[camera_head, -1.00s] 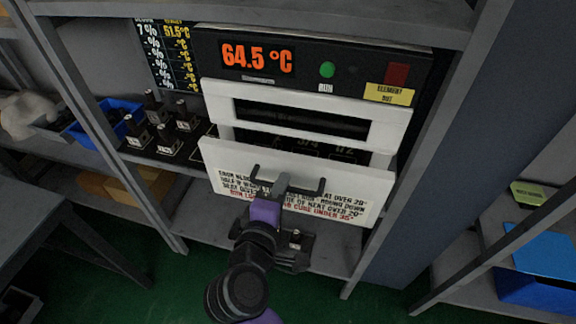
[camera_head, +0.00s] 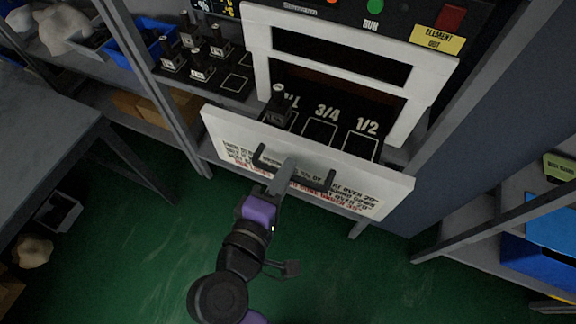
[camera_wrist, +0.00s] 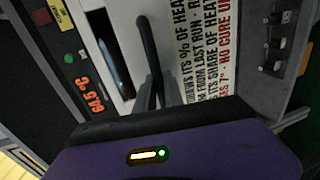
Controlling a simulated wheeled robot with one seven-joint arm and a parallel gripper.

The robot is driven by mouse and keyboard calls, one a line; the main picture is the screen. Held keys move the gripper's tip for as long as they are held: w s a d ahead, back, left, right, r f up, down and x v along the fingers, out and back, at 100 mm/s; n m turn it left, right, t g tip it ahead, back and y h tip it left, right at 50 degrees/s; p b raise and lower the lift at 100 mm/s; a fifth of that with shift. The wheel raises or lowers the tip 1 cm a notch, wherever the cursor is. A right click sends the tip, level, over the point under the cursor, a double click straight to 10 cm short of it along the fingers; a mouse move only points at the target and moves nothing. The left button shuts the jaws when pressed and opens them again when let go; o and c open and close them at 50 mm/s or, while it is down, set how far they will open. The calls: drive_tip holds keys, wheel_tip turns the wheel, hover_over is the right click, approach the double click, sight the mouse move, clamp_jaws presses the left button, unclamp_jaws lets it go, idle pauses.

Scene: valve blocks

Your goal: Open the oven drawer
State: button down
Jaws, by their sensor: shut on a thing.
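The oven (camera_head: 400,62) is a white-framed unit in a grey shelf. Its drawer (camera_head: 225,135) has a white front with printed text and a dark handle (camera_head: 318,181). The drawer stands pulled out, and its dark tray (camera_head: 340,150) shows marked squares, with "3/4" and "1/2" readable. A dark valve block (camera_head: 280,103) stands on the tray's left square. My gripper (camera_head: 284,172) is shut on the middle of the handle, in front of the drawer. In the wrist view the handle (camera_wrist: 150,50) runs between my fingers (camera_wrist: 157,92).
Several dark valve blocks (camera_head: 198,60) stand on the shelf left of the oven, near a blue bin (camera_head: 150,42). A grey table (camera_head: 50,130) is at the left. Another shelf with a blue bin (camera_head: 540,255) is at the right. Green floor (camera_head: 400,275) lies open in front.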

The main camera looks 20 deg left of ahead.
drive_tip(key=c, duration=1.5)
unclamp_jaws()
drive_tip(key=shift+o, duration=0.2)
drive_tip(key=b+v, duration=0.1)
drive_tip(key=v, duration=0.6)
drive_tip(key=shift+s, duration=0.45)
